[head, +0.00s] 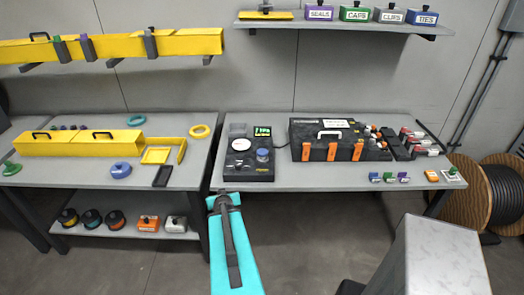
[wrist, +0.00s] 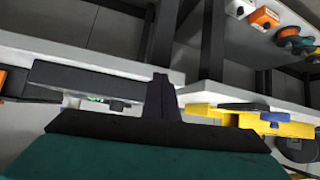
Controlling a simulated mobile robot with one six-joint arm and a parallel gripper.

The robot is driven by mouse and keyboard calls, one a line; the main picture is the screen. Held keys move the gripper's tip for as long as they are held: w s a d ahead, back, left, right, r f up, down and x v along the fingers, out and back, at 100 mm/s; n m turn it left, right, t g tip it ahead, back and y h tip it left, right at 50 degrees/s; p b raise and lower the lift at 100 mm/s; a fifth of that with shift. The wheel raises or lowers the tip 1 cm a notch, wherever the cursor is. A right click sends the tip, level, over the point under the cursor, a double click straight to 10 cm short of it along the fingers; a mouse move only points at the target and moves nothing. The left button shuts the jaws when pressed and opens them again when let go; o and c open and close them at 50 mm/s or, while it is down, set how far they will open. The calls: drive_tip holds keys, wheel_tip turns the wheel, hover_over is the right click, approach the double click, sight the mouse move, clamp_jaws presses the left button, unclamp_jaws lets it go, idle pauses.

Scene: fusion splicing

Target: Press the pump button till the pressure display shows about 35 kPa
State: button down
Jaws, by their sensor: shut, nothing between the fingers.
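A black pump unit (head: 249,172) sits at the left end of the right-hand bench in the head view. It has a small lit display (head: 263,131) with green digits too small to read surely, a round white disc (head: 241,144) and a round blue-grey knob (head: 263,155). I cannot tell which part is the pump button. My gripper (head: 222,198) is shut and empty, in front of the bench's front edge and a little left of the unit. In the wrist view its closed fingers (wrist: 163,88) point toward the bench edges, touching nothing that I can see.
A black case with orange latches (head: 331,151) stands right of the unit. A shelf (head: 340,25) hangs above. A cable reel (head: 505,195) stands at right.

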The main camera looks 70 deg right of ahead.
drive_tip(key=s+d+r+m+h+p, duration=0.2)
drive_tip(key=s+d+r+h, duration=0.3)
drive_tip(key=s+d+r, duration=0.7)
wheel_tip(320, 180, up, 4)
drive_tip(key=shift+s+d+r+m, duration=0.1)
drive_tip(key=shift+s+d+m, duration=0.2)
drive_tip(key=shift+d, duration=0.55)
drive_tip(key=shift+w, duration=0.15)
